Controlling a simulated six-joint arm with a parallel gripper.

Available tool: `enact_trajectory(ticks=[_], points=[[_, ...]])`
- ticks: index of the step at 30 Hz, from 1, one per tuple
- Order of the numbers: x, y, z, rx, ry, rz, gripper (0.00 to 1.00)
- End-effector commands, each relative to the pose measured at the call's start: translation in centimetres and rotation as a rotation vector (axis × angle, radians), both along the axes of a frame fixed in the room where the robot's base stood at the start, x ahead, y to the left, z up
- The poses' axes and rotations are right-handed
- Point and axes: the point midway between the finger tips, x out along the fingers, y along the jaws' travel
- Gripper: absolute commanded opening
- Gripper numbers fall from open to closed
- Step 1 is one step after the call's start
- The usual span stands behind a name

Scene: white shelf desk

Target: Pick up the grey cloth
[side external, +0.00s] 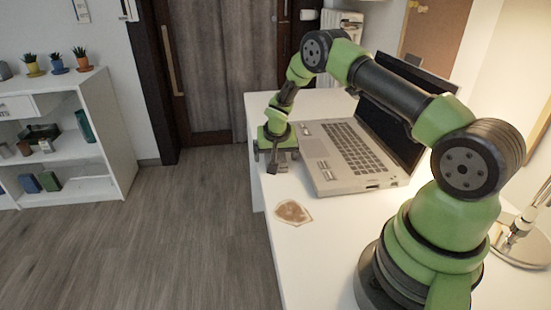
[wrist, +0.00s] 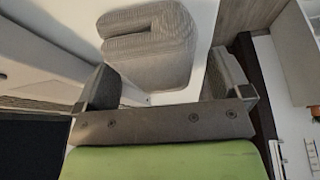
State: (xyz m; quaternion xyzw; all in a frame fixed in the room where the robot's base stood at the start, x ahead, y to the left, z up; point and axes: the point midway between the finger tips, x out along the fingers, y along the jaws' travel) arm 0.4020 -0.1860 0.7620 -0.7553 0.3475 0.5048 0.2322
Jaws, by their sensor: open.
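The grey cloth (wrist: 150,50) is a folded, ribbed, thick bundle on the white desk in the wrist view. It lies in front of and between the two fingers of my gripper (wrist: 161,75). The fingers are apart, with white desk showing between the cloth and the right finger. I cannot tell whether the left finger touches it. In the side view my gripper (side external: 273,158) is low at the desk's left edge, beside the laptop (side external: 345,150). The cloth cannot be made out there.
The open laptop is close to the right of my gripper in the side view. A flat brown patch (side external: 294,212) lies on the desk (side external: 310,260) nearer the camera. A lamp base (side external: 525,245) stands at the right. The floor drops away to the left.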

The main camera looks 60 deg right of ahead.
Motion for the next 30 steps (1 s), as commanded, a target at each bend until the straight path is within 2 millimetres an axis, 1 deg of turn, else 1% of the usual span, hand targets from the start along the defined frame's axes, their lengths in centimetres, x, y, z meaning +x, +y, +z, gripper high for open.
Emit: enact_trajectory(ticks=[15, 16, 17, 18, 20, 21, 23, 30], points=[[0.00, 0.01, -0.38, 0.000, 0.000, -0.001, 0.96], [0.00, 0.01, -0.39, 0.000, 0.000, -0.001, 0.93], [0.00, 0.01, -0.38, 0.000, 0.000, -0.001, 0.87], [0.00, 0.01, -0.38, 0.000, 0.000, -0.001, 0.77], [0.00, 0.01, -0.38, 0.000, 0.000, -0.001, 0.64], [0.00, 0.02, -0.38, 0.000, 0.000, -0.001, 0.54], [0.00, 0.02, -0.38, 0.000, 0.000, -0.001, 0.42], [0.00, 0.02, -0.35, 0.000, 0.000, -0.001, 0.42]])
